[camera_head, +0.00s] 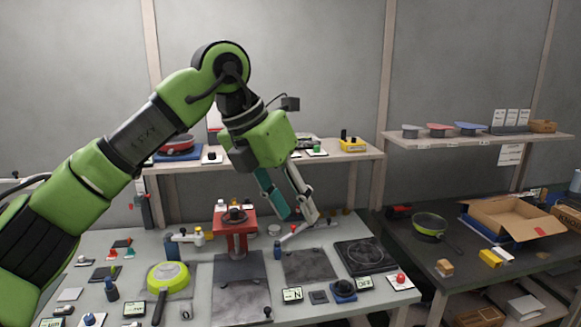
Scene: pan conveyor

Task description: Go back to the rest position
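My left arm comes in from the left, bends high over the workbench and points down. My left gripper (298,216) hangs above the back middle of the bench, to the right of the red press (235,228). Its two fingers, one teal-sided and one pale grey, are apart, and I see nothing held between them. My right gripper is not in view. A green pan (168,277) with a dark handle lies on the left part of the bench.
The grey workbench (215,307) carries small tools, displays and a dark square plate (360,257). On the dark table at right are a second green pan (429,225) and an open cardboard box (513,217). Shelves with pans line the wall.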

